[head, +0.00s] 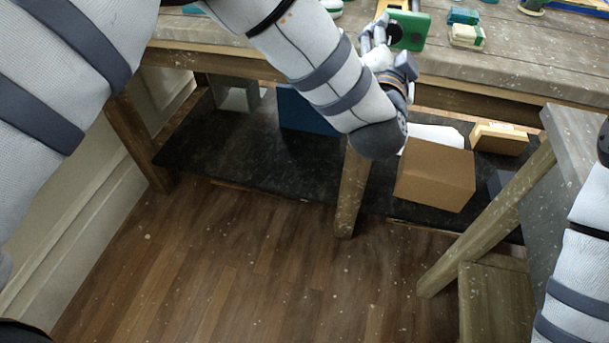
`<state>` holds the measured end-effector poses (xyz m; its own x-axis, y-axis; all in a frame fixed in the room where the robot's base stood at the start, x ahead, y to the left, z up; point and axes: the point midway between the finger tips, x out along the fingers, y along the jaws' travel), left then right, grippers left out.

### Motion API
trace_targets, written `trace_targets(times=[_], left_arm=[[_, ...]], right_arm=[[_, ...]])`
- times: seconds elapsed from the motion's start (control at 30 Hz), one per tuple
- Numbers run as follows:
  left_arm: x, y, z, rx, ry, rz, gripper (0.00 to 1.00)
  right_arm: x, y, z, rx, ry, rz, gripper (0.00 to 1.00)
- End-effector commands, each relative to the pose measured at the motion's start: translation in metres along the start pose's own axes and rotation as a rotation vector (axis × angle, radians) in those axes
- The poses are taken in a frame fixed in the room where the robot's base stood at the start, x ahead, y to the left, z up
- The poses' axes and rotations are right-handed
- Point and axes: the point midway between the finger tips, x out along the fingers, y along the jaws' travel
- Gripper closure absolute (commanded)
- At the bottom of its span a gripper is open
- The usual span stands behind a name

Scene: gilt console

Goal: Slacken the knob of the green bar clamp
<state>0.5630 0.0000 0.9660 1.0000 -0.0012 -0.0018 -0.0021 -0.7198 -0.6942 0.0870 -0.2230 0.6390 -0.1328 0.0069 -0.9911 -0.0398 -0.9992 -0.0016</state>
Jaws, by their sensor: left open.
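My left gripper (376,42) reaches over the front part of the workbench. It is open, with its fingers close to the left side of a green body (411,30) that I take for the green bar clamp. A dark round knob (395,33) shows on the side of this body that faces the gripper. The fingers partly overlap that area, and I cannot tell whether they touch the knob. The rest of the clamp is hidden or too small to make out. My right arm shows at the right edge, but its gripper is out of the picture.
The wooden workbench (500,62) holds a small cream and green block (466,36) and a teal block (463,16) to the clamp's right. Below, a dark shelf (240,140) carries a cardboard box (435,174) and a blue box (303,112). The wooden floor (230,270) is clear.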

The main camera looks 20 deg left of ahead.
Motion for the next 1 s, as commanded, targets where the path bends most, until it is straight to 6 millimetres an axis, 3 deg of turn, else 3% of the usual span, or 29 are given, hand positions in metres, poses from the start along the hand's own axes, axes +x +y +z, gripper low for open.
trace_targets(times=[0.27, 0.67, 1.0], left_arm=[[-0.073, 0.000, 0.000, 0.003, 0.001, 0.004, 0.46], [-0.092, 0.054, 0.093, -0.120, -0.150, 0.240, 0.46], [-0.130, 0.089, 0.167, -0.220, -0.322, 0.407, 0.46]], right_arm=[[-0.002, 0.000, -0.001, 0.000, 0.006, 0.000, 0.24], [0.003, 0.000, 0.003, 0.000, -0.013, 0.001, 0.24], [0.006, 0.000, 0.006, 0.000, -0.024, 0.001, 0.24]])
